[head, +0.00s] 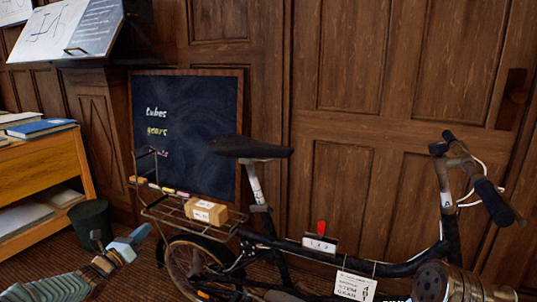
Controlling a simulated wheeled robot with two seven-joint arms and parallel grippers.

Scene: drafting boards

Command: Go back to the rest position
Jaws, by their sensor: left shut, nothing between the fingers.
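My left gripper (136,238) is at the lower left, at the end of my teal arm that comes in from the left edge. Its fingers are shut and empty. It is in front of the bicycle's rear end, and I cannot tell its distance from the rear wheel. My right gripper does not show clearly anywhere in the head view.
A black bicycle (310,243) fills the lower middle and right, with a small carton (206,212) on its rear rack. A chalkboard (187,110) leans behind. A wooden shelf (40,166) and dark bin (90,222) stand left. Wood panelling closes off the back.

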